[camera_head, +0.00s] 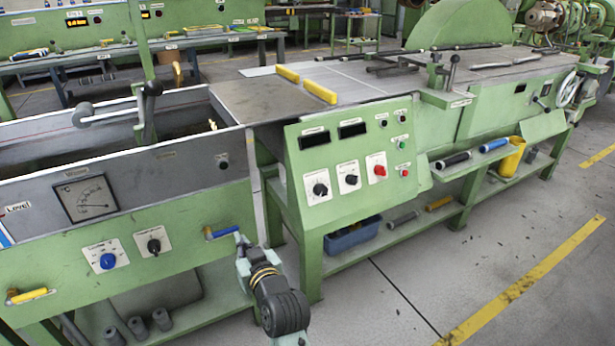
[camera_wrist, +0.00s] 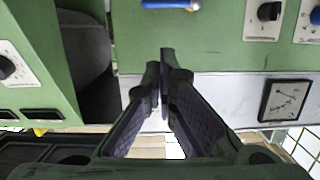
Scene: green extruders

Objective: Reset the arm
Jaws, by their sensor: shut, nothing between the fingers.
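My gripper (camera_wrist: 163,72) shows in the wrist view with its two dark fingers converging at the tips. It is shut and empty. In the head view my arm (camera_head: 280,300) rises from the bottom edge, in front of the green machines; the fingertips are hard to make out there. The wrist view looks at the green machine front upside down. A blue-handled lever (camera_wrist: 170,4) is at its top edge, beyond the fingertips; it also shows in the head view (camera_head: 222,232), close to my arm's end. No contact is clear.
A water tank with a dial gauge (camera_head: 85,198) and a blue knob (camera_head: 107,261) stands at left. A sloped control console (camera_head: 345,160) is right of my arm. A blue bin (camera_head: 352,235) sits on the low shelf. Floor (camera_head: 400,290) at lower right is clear.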

